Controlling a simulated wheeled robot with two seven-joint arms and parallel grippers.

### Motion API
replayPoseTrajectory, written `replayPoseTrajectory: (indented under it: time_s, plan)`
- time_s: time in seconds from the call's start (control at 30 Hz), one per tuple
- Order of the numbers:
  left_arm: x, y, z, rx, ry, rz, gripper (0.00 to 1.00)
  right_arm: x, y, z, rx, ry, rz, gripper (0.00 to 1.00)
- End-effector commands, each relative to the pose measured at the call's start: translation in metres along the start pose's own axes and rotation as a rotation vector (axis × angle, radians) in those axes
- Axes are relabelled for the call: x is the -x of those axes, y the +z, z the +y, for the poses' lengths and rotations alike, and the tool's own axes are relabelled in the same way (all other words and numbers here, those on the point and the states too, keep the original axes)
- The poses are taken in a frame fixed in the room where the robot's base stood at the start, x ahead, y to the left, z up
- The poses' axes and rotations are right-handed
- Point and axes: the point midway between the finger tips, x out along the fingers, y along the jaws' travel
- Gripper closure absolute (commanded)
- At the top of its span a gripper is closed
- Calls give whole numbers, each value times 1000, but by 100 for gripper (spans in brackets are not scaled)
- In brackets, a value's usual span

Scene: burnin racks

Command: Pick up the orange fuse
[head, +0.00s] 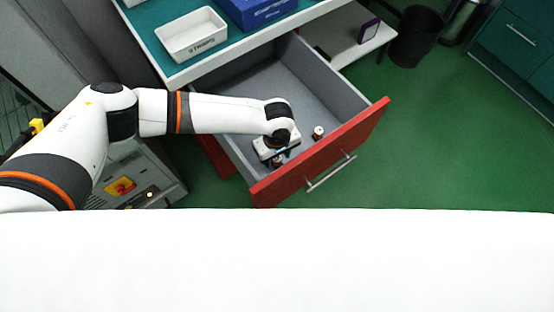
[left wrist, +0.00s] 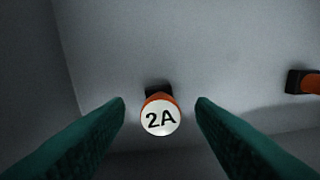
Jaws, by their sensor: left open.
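The orange fuse (left wrist: 160,115) shows in the left wrist view with a white round end marked "2A", an orange rim and a dark base. It lies between the two green fingers of my left gripper (left wrist: 161,105), which are open and apart from it on both sides. In the head view my left gripper (head: 276,152) is down inside the open drawer near its red front. A second small fuse with a pale top and orange-brown body (head: 318,132) is in the drawer to the right; a dark and orange piece (left wrist: 304,82) shows at the right edge of the wrist view. My right gripper is not in view.
The grey drawer (head: 318,88) is pulled open, with a red front (head: 345,150) and a metal handle. Its middle is clear. A white tray (head: 192,36) and a blue box (head: 256,8) sit on the teal worktop above. A black bin (head: 416,38) stands on the green floor.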

Motion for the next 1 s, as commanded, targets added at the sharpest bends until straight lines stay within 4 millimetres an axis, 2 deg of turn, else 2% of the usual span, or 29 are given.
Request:
replayPoseTrajectory:
  time_s: [0.13, 0.37, 0.4, 0.6, 0.7, 1.0]
  plan:
    - [-16, -1, 0, 0, 0, 1, 50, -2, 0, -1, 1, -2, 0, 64]
    - [-18, -1, 0, 0, 0, 2, 50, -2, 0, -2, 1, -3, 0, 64]
    - [-18, -1, 0, 0, 0, 2, 51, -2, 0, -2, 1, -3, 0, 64]
    - [-18, -1, 0, 0, 0, 2, 84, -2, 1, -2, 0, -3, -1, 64]
    - [-18, -1, 0, 0, 0, 2, 97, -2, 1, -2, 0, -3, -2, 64]
    - [-11, -1, 0, 0, -1, 2, 97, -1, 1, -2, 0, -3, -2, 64]
